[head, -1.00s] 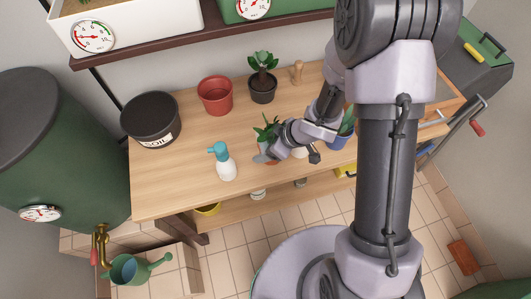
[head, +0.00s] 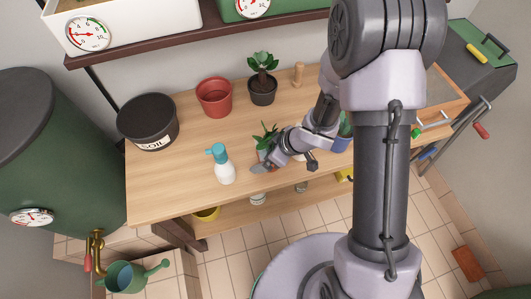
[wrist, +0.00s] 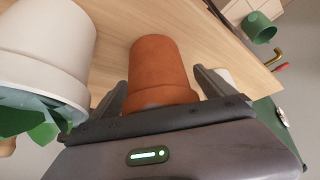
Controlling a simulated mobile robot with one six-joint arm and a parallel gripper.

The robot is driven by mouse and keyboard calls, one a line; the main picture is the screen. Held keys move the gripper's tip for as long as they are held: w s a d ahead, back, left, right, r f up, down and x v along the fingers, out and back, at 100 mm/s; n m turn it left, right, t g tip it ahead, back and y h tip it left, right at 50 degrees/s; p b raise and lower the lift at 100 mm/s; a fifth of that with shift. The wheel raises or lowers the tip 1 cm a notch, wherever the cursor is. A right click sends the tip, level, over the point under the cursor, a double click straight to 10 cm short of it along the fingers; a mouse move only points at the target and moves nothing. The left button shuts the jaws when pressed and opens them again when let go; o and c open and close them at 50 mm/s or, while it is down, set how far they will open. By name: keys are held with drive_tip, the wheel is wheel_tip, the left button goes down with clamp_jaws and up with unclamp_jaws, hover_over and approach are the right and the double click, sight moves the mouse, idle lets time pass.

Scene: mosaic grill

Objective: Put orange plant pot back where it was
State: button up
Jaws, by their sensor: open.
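The orange plant pot (wrist: 160,68) stands on the wooden bench and fills the space between my gripper's fingers in the wrist view. In the head view the pot (head: 262,156) is mostly hidden by my gripper (head: 264,163), with green leaves (head: 265,134) showing above it. My gripper (wrist: 165,88) is open, with one finger on each side of the pot. I cannot tell whether the fingers touch it.
A white pot with leaves (wrist: 45,50) stands close to the left finger in the wrist view. A spray bottle (head: 224,168) stands left of my gripper. A red pot (head: 214,97), dark potted plant (head: 262,90) and soil bucket (head: 149,122) stand behind.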

drive_tip(key=d+r+m+t+h+p, duration=0.1)
drive_tip(key=d+r+m+h+p, duration=0.15)
drive_tip(key=d+r, duration=0.55)
drive_tip(key=d+r+m+t+h+p, duration=0.2)
drive_tip(key=d+r+m, duration=0.2)
drive_tip(key=r, duration=0.8)
drive_tip(key=d+r+m+t+h+p, duration=0.1)
drive_tip(key=d+r+m+h+p, duration=0.15)
drive_tip(key=d+r, duration=0.55)
drive_tip(key=s+a+r+m+y, duration=0.1)
drive_tip(key=s+a+r+m, duration=0.1)
drive_tip(key=s, duration=0.3)
drive_tip(key=s+a+r+m+g+y, duration=0.1)
drive_tip(key=s+a+r+m, duration=0.2)
drive_tip(key=s+a+r, duration=0.1)
drive_tip(key=s+a+r+m+y, duration=0.1)
drive_tip(key=s+a+r+m, duration=0.1)
drive_tip(key=s, duration=0.6)
drive_tip(key=a+r, duration=0.1)
drive_tip(key=a, duration=0.1)
drive_tip(key=shift+s+a+r+m, duration=0.25)
drive_tip(key=shift+a+r+m, duration=0.05)
drive_tip(key=shift+a+r, duration=0.1)
wheel_tip(320, 180, down, 8)
drive_tip(key=b, duration=0.8)
drive_tip(key=shift+f+b, duration=0.2)
drive_tip(key=shift+b, duration=0.1)
